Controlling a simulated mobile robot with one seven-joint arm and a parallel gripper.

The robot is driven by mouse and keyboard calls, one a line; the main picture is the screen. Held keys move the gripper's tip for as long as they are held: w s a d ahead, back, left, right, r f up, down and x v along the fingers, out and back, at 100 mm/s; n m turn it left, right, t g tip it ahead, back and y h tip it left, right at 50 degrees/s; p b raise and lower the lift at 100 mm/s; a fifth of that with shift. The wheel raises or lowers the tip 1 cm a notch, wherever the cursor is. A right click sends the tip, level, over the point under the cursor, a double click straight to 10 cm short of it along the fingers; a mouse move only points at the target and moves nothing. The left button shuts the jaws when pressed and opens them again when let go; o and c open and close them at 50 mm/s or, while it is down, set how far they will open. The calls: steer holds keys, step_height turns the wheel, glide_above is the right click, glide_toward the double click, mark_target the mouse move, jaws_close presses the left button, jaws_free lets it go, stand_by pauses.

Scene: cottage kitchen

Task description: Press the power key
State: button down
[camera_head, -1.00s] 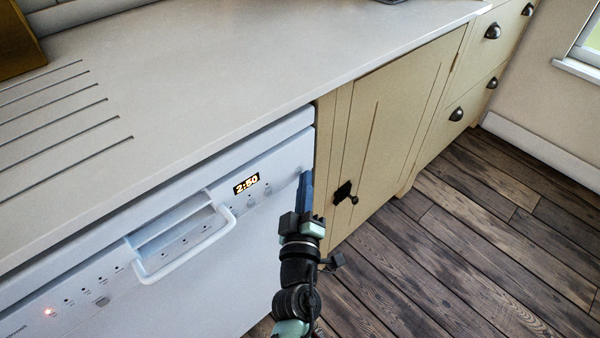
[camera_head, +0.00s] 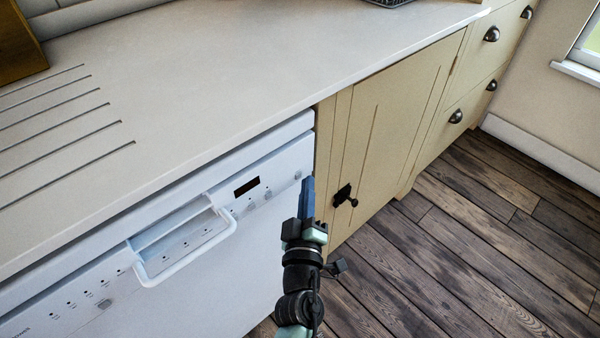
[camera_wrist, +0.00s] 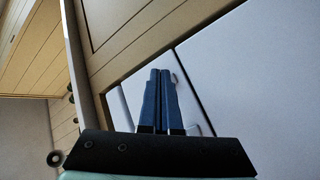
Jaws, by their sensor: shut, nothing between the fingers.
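The white dishwasher (camera_head: 215,280) has a control panel along its top edge, with a dark, blank display (camera_head: 247,186) right of the handle. A small round key (camera_head: 298,175) sits at the panel's far right end and looks like the power key. My gripper (camera_head: 308,182) is shut and empty, its blue fingers just right of and below that key, with a small gap showing. In the wrist view my closed fingers (camera_wrist: 160,74) point toward the white dishwasher front (camera_wrist: 225,70); the key cannot be made out clearly there.
The pale worktop (camera_head: 220,90) overhangs the panel from above. A cream cabinet door with a black latch (camera_head: 344,196) stands right of the dishwasher. The dishwasher's handle (camera_head: 190,250) sticks out to the left. Wooden floor (camera_head: 450,240) is clear at the right.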

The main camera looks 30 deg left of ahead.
steer(key=shift+d, duration=0.2)
steer(key=shift+s+d+p, duration=0.35)
steer(key=shift+d+p, duration=0.4)
steer(key=shift+d, duration=0.15)
steer(key=shift+s+d+p, duration=0.35)
steer(key=shift+d+p, duration=0.35)
steer(key=shift+d, duration=0.25)
steer(key=shift+s+d+p, duration=0.35)
steer(key=shift+d+p, duration=0.4)
steer(key=shift+d, duration=0.15)
